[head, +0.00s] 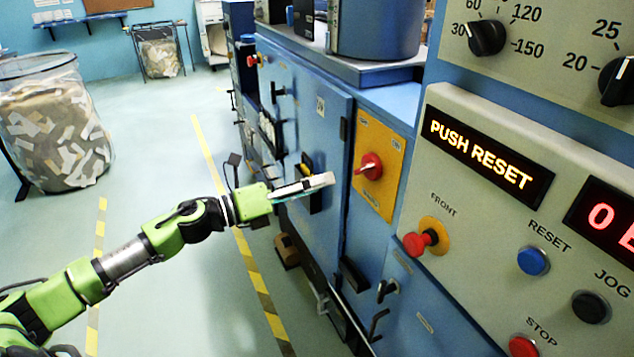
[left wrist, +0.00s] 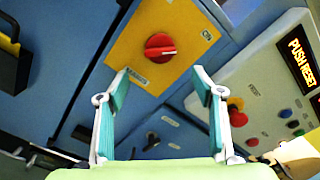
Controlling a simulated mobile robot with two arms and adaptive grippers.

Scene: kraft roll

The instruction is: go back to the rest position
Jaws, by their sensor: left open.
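My left arm reaches in from the left in the head view, and its gripper (head: 305,186) hangs in the air before the blue machine cabinet (head: 310,100). In the left wrist view the same gripper (left wrist: 160,85) has its two teal-lined fingers wide apart with nothing between them. A red rotary switch (left wrist: 160,47) on a yellow plate (left wrist: 125,52) lies beyond the fingertips, apart from them. The switch (head: 368,166) also shows in the head view, right of the gripper. My right gripper does not show.
A control panel (head: 480,235) reads "PUSH RESET" and carries a red FRONT button (head: 417,243), a blue RESET button (head: 533,261) and a black JOG button (head: 591,307). A wire bin of paper scraps (head: 60,135) stands at the left. Striped floor lines cross open floor.

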